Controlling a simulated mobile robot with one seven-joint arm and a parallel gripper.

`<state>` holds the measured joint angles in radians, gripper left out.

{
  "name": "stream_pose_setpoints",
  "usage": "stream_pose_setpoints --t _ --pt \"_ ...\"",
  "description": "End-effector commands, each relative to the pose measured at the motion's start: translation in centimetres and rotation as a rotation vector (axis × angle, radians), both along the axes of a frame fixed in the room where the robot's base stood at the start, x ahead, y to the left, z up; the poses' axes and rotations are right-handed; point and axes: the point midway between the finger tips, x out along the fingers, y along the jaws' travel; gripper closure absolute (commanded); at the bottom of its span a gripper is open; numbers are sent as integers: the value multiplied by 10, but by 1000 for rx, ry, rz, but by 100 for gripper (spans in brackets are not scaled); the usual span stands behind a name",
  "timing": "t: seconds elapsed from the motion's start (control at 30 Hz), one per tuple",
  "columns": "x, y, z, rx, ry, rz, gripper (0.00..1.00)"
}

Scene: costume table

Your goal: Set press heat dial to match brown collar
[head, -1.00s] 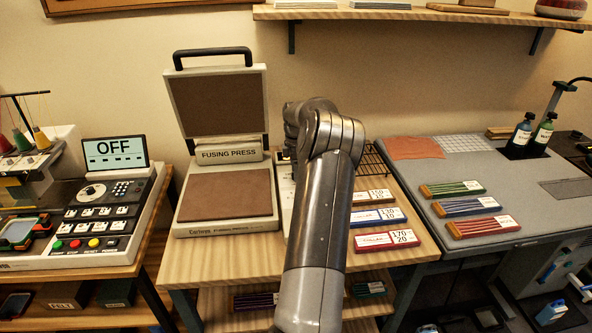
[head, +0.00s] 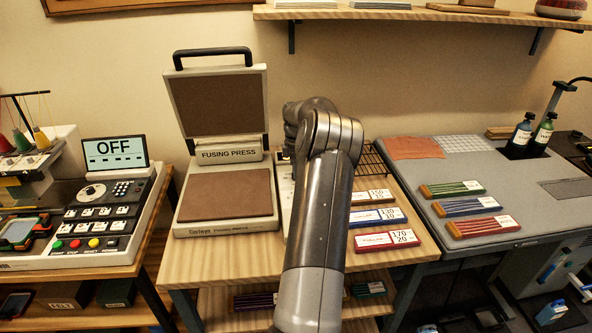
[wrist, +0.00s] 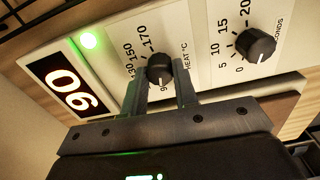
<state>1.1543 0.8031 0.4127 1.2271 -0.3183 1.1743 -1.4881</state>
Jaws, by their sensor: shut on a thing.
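In the wrist view the black heat dial (wrist: 159,68) sits between the two fingers of my gripper (wrist: 158,84), which is shut on it. Its white pointer mark faces down in the picture, toward the partly hidden 90 mark. The scale also shows 130, 150 and 170. In the head view my arm hides the dial and gripper. The setting card with a brownish edge (head: 371,197) seems to read 150 and 20. I cannot make out a brown collar.
A black seconds dial (wrist: 255,46) is beside the heat dial, and a green light (wrist: 89,40) is lit. The fusing press (head: 226,195) stands open left of my arm. A blue card (head: 377,216) and red card (head: 387,239) lie right of it. Several bundles are on the grey table (head: 520,225).

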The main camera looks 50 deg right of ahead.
Motion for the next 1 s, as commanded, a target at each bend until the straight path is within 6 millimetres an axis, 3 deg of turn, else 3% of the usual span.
stream_pose_setpoints --t 0.27,1.0 --pt "1 0 1 -2 -1 -154 96" --pt "1 0 1 -2 -2 -848 96"
